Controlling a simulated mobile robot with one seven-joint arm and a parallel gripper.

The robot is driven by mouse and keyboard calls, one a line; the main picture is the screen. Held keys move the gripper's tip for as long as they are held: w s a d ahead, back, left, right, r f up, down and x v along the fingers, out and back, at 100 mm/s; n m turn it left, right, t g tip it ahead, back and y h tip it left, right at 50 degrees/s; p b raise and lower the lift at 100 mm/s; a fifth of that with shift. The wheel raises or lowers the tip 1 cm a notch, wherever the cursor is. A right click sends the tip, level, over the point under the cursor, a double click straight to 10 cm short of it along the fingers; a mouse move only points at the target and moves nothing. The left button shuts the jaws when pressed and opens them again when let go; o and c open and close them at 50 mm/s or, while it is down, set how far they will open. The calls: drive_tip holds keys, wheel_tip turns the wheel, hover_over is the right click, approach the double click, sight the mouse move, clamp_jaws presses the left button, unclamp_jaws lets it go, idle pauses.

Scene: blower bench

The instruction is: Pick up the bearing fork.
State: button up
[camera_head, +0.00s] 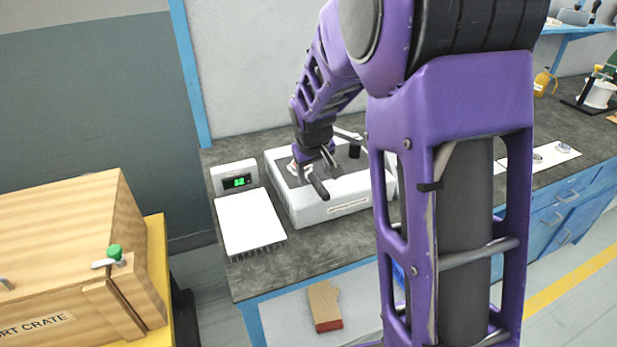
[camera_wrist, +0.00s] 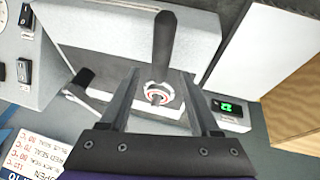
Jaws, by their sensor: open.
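What looks like the bearing fork (camera_wrist: 166,40) has a dark straight handle and a pale end at a ring-shaped bearing (camera_wrist: 157,93) with a red band. It lies on the heater's grey top. In the head view, the dark handle (camera_head: 319,188) points over the heater's front edge. My gripper (camera_wrist: 158,76) is open, its fingers on either side of the fork and bearing in the wrist view. It also shows low over the heater in the head view (camera_head: 325,160). Its fingers hold nothing. Whether they touch the fork I cannot tell.
The white heater box (camera_head: 340,203) stands on the dark bench (camera_head: 262,268). A metal arm with a black grip (camera_wrist: 80,80) is beside the fork. A green-lit display (camera_head: 238,182) and white plate (camera_head: 249,222) lie left. A wooden crate (camera_head: 60,235) is at far left.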

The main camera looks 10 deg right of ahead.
sight(311, 178)
drive_tip(key=x, duration=0.2)
drive_tip(key=shift+w+f, duration=0.15)
drive_tip(key=shift+f, duration=0.1)
clamp_jaws()
drive_tip(key=shift+r, duration=0.1)
